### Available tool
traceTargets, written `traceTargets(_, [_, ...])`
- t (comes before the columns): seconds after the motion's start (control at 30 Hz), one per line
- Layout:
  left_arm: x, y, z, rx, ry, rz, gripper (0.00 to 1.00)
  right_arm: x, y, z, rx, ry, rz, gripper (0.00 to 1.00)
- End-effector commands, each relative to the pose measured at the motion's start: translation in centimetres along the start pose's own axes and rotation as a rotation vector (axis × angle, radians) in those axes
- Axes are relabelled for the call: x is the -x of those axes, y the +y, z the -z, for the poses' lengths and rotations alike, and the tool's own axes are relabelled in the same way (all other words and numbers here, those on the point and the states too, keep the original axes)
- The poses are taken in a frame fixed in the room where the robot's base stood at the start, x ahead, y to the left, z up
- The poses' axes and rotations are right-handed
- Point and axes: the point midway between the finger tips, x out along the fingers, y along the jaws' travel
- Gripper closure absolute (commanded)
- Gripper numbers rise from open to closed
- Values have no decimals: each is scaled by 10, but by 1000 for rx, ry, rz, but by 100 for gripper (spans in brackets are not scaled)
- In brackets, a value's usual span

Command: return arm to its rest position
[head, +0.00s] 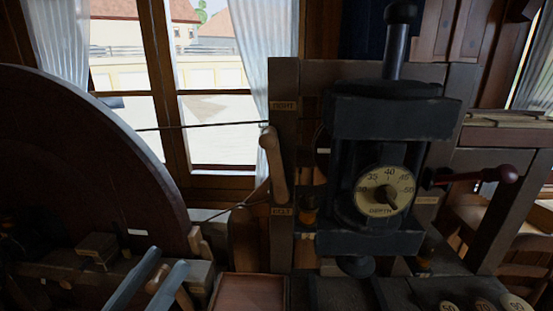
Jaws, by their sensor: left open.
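My left gripper (167,262) shows at the bottom left as two blue-grey fingers reaching up from the lower edge. The fingers are apart, with no held thing visible between them. They appear in front of the bench at the foot of the big dark wheel (90,150). The rest of my left arm is out of the picture. My right gripper is not seen.
A dark machine head with a round depth dial (383,192) stands right of centre. A wooden lever (274,165) is beside it on a post. A red-knobbed handle (497,174) sticks out right. A shallow tray (248,293) and numbered round discs (484,304) lie in front.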

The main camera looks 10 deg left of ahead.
Motion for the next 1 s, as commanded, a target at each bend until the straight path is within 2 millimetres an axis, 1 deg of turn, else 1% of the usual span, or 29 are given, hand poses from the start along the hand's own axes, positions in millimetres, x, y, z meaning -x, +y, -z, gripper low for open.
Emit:
traceTargets(0.03, [-17,27,27,-59,57,-44,26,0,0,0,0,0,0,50])
traceTargets(0.07, [-25,39,41,-94,89,-56,26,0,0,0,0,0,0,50])
traceTargets(0.1, [-33,54,60,-137,133,-68,26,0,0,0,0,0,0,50])
traceTargets(0.17, [-42,75,90,-197,202,-73,26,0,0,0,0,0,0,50])
traceTargets(0.2, [-45,87,110,-234,251,-67,26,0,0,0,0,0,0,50])
traceTargets(0.23, [-46,94,126,-262,287,-57,26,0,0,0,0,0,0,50])
traceTargets(0.27, [-46,100,141,-291,325,-40,26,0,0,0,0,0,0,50])
traceTargets(0.3, [-44,104,163,-332,376,-4,26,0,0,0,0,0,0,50])
traceTargets(0.33, [-41,100,178,-368,410,43,26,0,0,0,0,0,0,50])
traceTargets(0.37, [-38,90,185,-402,425,100,26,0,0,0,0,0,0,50])
traceTargets(0.4, [-33,75,186,-438,423,179,26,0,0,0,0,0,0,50])
traceTargets(0.43, [-41,76,202,-443,416,197,26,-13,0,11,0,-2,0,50])
traceTargets(0.5, [-56,84,230,-438,415,188,26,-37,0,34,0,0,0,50])
traceTargets(0.57, [-65,89,248,-438,414,187,26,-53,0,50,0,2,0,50])
traceTargets(0.67, [-82,98,281,-438,413,187,26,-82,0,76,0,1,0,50])
traceTargets(0.77, [-101,109,321,-438,413,187,26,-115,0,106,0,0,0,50])
traceTargets(0.8, [-110,113,338,-438,413,187,26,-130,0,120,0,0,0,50])
traceTargets(0.87, [-123,121,365,-438,412,187,26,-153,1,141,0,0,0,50])
traceTargets(0.9, [-132,125,383,-438,412,187,26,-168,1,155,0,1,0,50])
traceTargets(1.0, [-151,136,421,-438,412,187,26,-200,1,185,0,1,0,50])
